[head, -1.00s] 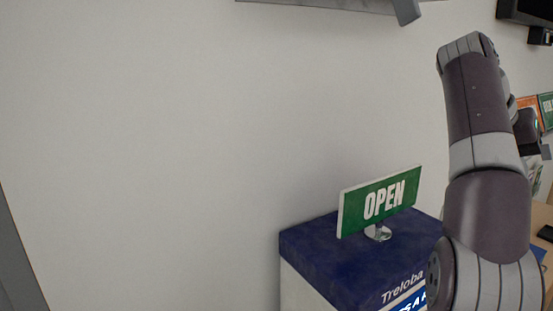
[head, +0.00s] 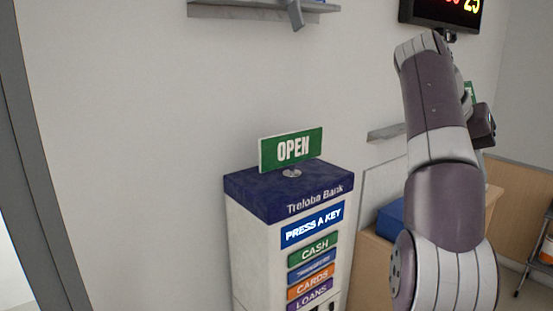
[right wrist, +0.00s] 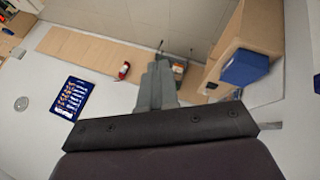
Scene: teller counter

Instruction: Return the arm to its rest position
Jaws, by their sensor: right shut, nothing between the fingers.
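My right arm (head: 440,150) is raised at the right of the head view, bent, with its upper end near the wall display. The right gripper shows in the right wrist view (right wrist: 158,85), where its two grey fingers lie together with nothing between them. In the head view the right gripper is mostly hidden behind the arm. My left arm and gripper are not in view.
A kiosk (head: 262,230) with a green OPEN sign (head: 291,149) on top stands left of my right arm. A wall shelf (head: 250,11) and a dark display (head: 440,14) are above. A wooden counter (head: 372,262) stands behind the arm. The right wrist view shows a blue board (right wrist: 72,99).

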